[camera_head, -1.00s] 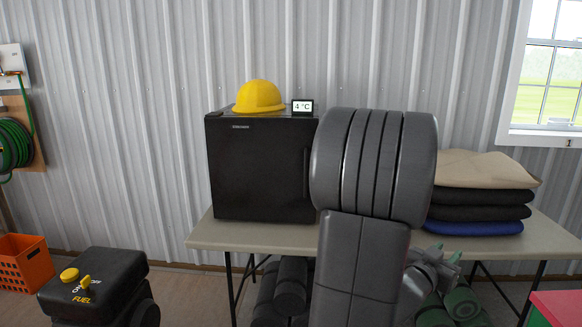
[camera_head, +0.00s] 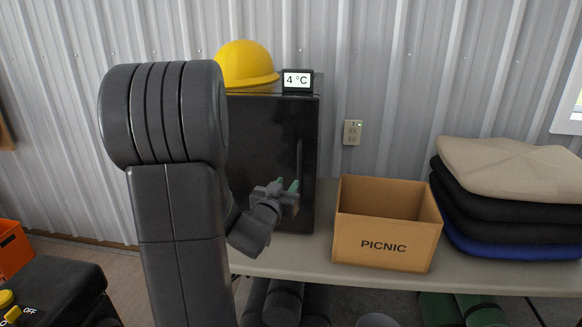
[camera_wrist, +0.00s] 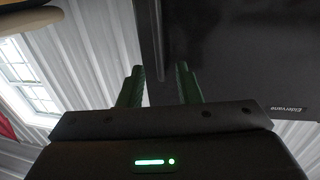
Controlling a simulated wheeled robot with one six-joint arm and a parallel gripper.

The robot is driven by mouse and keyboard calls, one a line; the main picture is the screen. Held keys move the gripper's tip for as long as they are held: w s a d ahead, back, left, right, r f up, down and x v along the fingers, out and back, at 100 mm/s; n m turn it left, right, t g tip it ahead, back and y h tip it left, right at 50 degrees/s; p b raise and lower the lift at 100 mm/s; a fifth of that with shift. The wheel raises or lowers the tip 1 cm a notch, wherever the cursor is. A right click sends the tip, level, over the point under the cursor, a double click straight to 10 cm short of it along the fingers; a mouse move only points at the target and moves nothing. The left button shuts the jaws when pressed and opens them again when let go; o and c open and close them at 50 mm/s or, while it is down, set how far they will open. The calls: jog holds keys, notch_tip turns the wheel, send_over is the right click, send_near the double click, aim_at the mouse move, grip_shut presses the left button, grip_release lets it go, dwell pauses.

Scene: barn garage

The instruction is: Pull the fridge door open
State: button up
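The small black fridge (camera_head: 262,130) stands on the table in the head view, and its door looks closed. Its dark vertical handle (camera_head: 299,164) is near the door's right edge. My gripper (camera_head: 287,185) is in front of the door's lower right part, close to the handle's lower end. In the wrist view the fridge door (camera_wrist: 245,55) appears upside down at the right. My green fingers (camera_wrist: 160,72) stand apart there, either side of the door's edge area, with nothing seen gripped. Whether a finger touches the handle I cannot tell. My arm hides the fridge's left side.
A yellow hard hat (camera_head: 246,65) and a 4 °C display (camera_head: 297,80) sit on the fridge. An open PICNIC box (camera_head: 384,246) stands on the table (camera_head: 300,262) just right of the fridge. Folded cloths (camera_head: 505,205) are stacked farther right. Dark rolls lie below.

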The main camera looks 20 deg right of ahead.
aim_at(298, 169)
jog(key=p+x, duration=0.1)
jog(key=x, duration=1)
jog(key=shift+d+p, duration=0.2)
jog(key=shift+p, duration=0.1)
grip_shut()
